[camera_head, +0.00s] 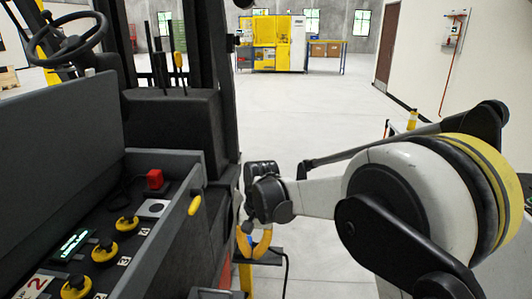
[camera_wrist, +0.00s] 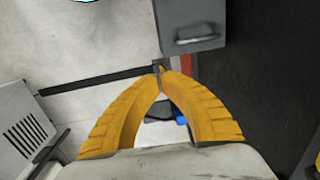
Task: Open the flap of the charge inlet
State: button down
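My gripper (camera_wrist: 163,76) has two curved yellow fingers whose tips come together in the wrist view, so it looks shut. I see nothing clearly held between the tips. A grey box-like part with a silver handle (camera_wrist: 197,40) is just beyond and to the right of the tips; it may be the charge inlet flap, but I cannot be sure. In the head view my gripper (camera_head: 254,245) is low beside the right side of the dark vehicle (camera_head: 180,135). No charge inlet can be made out there, and the vehicle's side facing my gripper is mostly hidden.
The vehicle's control panel has a red button (camera_head: 155,179) and yellow-ringed knobs (camera_head: 104,250). A dark shelf with a cable (camera_head: 270,256) is near my gripper. A vented grey unit (camera_wrist: 24,135) is at the wrist view's left. Open floor (camera_head: 290,115) lies beyond.

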jog(key=s+d+r+t, duration=0.4)
jog(key=s+d+r, duration=0.6)
jog(key=d+r, duration=0.3)
jog(key=s+d+f+t+h, duration=0.1)
jog(key=s+d+t, duration=0.2)
jog(key=s+d, duration=0.7)
jog(key=shift+s+f+n+t, duration=0.3)
jog(key=shift+s+f+n, duration=0.1)
jog(key=shift+s, duration=0.1)
